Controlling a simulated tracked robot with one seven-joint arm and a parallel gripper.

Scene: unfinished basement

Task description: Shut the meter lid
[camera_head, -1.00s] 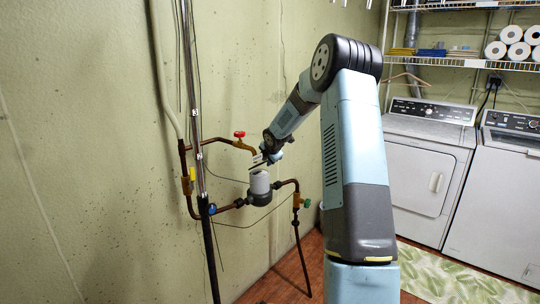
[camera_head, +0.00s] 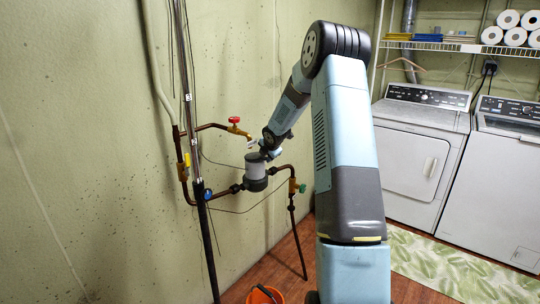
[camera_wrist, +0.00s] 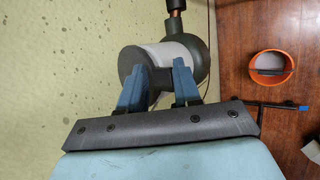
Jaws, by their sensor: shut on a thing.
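The meter (camera_head: 255,180) sits on copper pipes at the green wall, a white cylinder on a dark grey body. In the wrist view its white cylinder (camera_wrist: 172,52) lies just beyond my fingers, and a dark grey round lid (camera_wrist: 130,60) shows at its left end. My gripper (camera_head: 265,150) is at the top of the meter in the head view. In the wrist view my gripper (camera_wrist: 160,70) has its two blue fingers around a dark piece at the lid's edge. The fingers hide part of the lid, so I cannot tell whether it lies fully flat.
A red valve handle (camera_head: 234,120) and a green one (camera_head: 301,188) are on the pipes beside the meter. An orange bucket (camera_head: 265,296) stands on the wooden floor; it also shows in the wrist view (camera_wrist: 272,54). Washing machines (camera_head: 415,150) stand right of my arm.

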